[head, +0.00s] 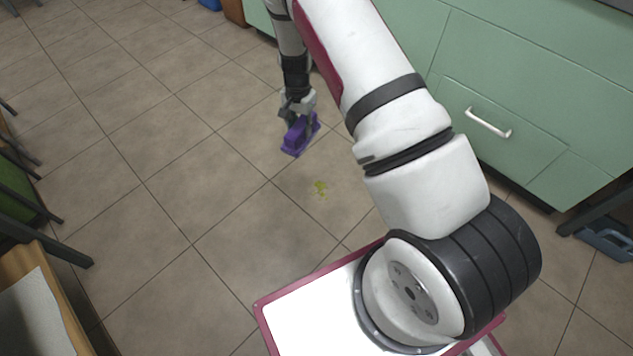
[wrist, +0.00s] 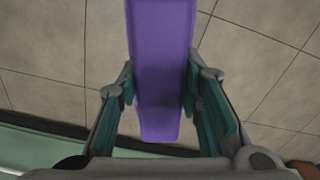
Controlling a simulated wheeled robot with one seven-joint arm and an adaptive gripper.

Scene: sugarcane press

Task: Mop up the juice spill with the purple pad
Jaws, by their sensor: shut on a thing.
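The purple pad (head: 299,136) is in my gripper (head: 298,112) in the head view, held low over the tiled floor. Whether it touches the floor I cannot tell. In the wrist view the pad (wrist: 162,65) runs up from between the two fingers of my gripper (wrist: 162,100), which are shut on it. The juice spill (head: 320,187) is a small yellow-green patch of splashes on the floor, below and a little right of the pad in the head view. The pad is apart from it. The spill does not show in the wrist view.
Green cabinets (head: 520,95) with a white handle stand along the right. Dark furniture legs and a wooden surface (head: 35,290) are at the left edge. A blue-grey object (head: 606,240) lies at the far right. The floor (head: 180,170) around the spill is clear.

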